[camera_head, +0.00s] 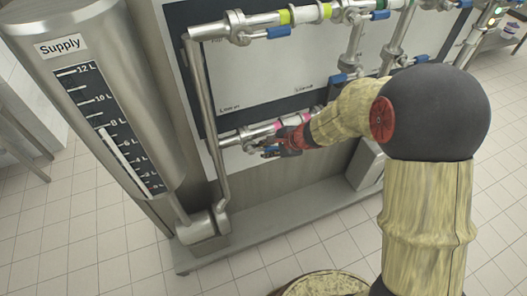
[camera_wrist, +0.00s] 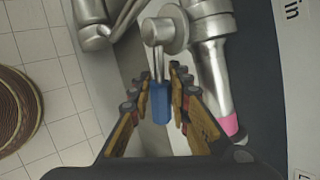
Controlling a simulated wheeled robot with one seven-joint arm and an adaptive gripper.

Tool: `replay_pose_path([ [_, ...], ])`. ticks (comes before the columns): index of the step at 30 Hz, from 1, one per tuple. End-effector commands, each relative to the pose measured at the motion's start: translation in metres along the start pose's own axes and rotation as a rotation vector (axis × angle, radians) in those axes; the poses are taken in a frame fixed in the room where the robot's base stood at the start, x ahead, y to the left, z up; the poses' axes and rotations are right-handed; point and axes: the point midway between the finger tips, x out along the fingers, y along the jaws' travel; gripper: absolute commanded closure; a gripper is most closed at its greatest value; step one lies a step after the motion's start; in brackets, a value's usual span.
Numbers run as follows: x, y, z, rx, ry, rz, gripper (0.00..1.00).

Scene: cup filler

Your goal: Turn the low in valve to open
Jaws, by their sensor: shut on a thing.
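The low in valve (camera_wrist: 160,35) is a metal valve on the lower pipe, with a pink band (camera_wrist: 229,125) nearby on that pipe. Its blue lever (camera_wrist: 160,102) sits between the two fingers of my gripper (camera_wrist: 159,84), which is shut on it. In the head view, my gripper (camera_head: 277,149) is at the lower pipe with the blue lever (camera_head: 270,152) at its tip. The pink band shows above it there (camera_head: 279,125). My fingers partly hide the lever in the head view. Only "in" of the panel label shows in the wrist view.
The Supply tank (camera_head: 95,95) with its litre scale stands at the left. The upper pipe (camera_head: 215,30) carries more blue-levered valves (camera_head: 278,32). A vertical pipe (camera_head: 208,120) runs left of my gripper. A round brown object (camera_wrist: 15,105) is at the wrist view's left.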

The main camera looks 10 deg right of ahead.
Motion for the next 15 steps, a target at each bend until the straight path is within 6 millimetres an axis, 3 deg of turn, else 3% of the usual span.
replay_pose_path([
  [15,-0.018,-0.013,0.006,-0.194,0.284,0.000,1.00],
])
